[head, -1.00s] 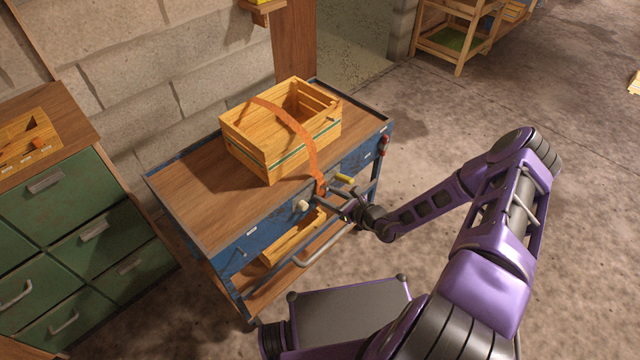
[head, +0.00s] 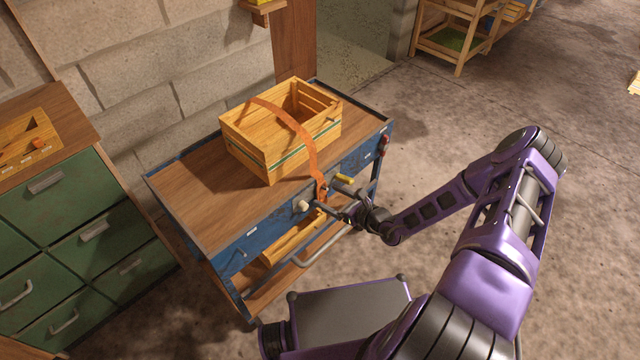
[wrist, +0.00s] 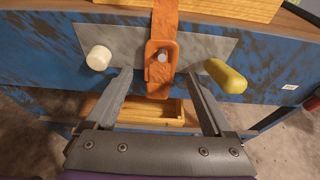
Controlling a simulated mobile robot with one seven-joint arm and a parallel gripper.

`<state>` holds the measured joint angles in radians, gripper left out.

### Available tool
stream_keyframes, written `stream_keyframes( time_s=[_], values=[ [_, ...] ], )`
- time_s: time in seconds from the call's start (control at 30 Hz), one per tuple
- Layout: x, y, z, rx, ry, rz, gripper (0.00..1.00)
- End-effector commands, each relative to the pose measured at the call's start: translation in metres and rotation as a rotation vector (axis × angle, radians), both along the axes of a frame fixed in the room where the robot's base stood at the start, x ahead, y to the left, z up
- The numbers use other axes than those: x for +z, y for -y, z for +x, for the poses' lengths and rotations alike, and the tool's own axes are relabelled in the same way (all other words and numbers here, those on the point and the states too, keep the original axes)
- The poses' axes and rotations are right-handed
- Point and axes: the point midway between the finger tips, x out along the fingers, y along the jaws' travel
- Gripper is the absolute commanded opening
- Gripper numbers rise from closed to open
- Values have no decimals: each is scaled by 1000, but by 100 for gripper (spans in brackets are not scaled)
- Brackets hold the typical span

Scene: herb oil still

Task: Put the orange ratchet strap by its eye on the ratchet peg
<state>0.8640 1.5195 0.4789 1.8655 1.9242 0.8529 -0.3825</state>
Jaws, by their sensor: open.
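The orange ratchet strap (head: 293,122) lies over the wooden crate on the cart and hangs down over the cart's front edge. In the wrist view its end eye (wrist: 160,68) hangs against a grey plate, with the round end of the ratchet peg (wrist: 162,56) showing inside the eye's opening. My gripper (wrist: 160,75) is open. Its two fingers stand apart to the left and right of the eye and do not touch it. In the head view my gripper (head: 330,203) is at the cart's front, just below the strap's end.
A white knob (wrist: 98,58) is left of the eye and a yellow handle (wrist: 226,76) is right of it. The wooden crate (head: 262,150) stands on the blue cart (head: 200,205). A rail (head: 315,250) runs along the cart's lower front. Green drawers (head: 60,230) stand at left.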

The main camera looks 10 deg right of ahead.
Motion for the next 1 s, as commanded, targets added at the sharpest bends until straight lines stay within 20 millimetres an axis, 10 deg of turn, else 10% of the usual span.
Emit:
stream_keyframes(
  time_s=[0.6, 1.0],
  values=[
    [42, 78, -107, -2, -1, 0, 86],
    [48, 89, -124, 1, 0, 2, 86]
  ],
)
